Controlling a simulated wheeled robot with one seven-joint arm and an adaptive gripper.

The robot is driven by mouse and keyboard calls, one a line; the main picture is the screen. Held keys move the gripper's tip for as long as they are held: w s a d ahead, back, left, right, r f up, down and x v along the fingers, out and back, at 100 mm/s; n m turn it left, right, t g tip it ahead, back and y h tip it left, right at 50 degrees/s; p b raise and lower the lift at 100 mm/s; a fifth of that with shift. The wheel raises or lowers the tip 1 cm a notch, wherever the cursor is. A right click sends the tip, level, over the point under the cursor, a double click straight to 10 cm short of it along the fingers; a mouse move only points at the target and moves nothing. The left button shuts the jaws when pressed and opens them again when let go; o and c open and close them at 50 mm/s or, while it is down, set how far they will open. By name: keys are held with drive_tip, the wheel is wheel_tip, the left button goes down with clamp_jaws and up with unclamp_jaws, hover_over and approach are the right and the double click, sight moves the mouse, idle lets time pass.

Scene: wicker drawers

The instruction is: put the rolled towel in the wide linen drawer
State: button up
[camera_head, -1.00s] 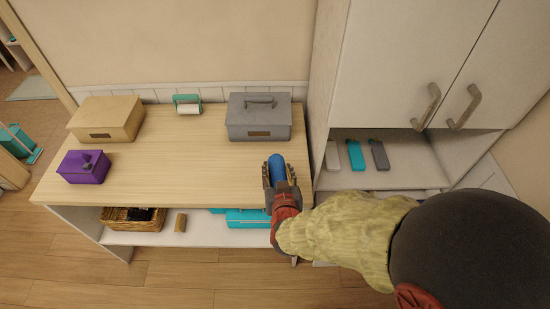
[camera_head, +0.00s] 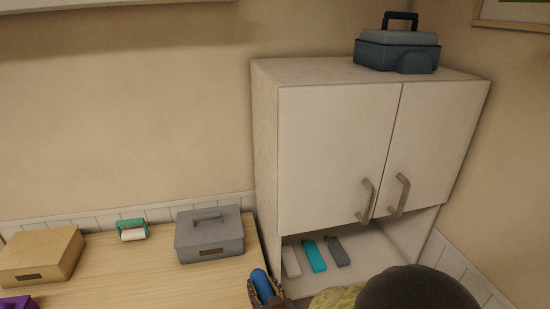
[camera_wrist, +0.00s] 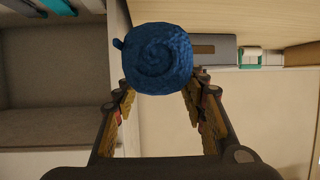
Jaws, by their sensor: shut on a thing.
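The rolled towel is blue; its spiral end (camera_wrist: 160,60) faces the camera in the wrist view. My gripper (camera_wrist: 160,95) is shut on it, one finger on each side. In the head view the blue towel (camera_head: 262,278) and my gripper (camera_head: 266,292) are at the bottom edge, by the right end of the wooden tabletop and left of the cabinet's open shelf. Most of my arm is below the picture. No wide linen drawer can be made out in these frames.
A white cabinet (camera_head: 335,150) with two shut doors stands at right, a toolbox (camera_head: 397,50) on top. Its open shelf holds several flat items (camera_head: 313,256). The tabletop (camera_head: 150,270) carries a grey box (camera_head: 209,238), tan box (camera_head: 40,255), green-handled roller (camera_head: 132,230) and purple box (camera_head: 18,303).

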drive_tip(key=d+f+m+h, duration=0.2)
drive_tip(key=d+f, duration=0.3)
drive_tip(key=d, duration=0.6)
drive_tip(key=d+f+m+h, duration=0.2)
drive_tip(key=d+f, duration=0.3)
drive_tip(key=d, duration=0.6)
drive_tip(key=shift+w+d+t+h, duration=0.2)
drive_tip(key=shift+d+t+h, duration=0.1)
drive_tip(key=shift+d+t, duration=0.1)
drive_tip(key=shift+d, duration=0.1)
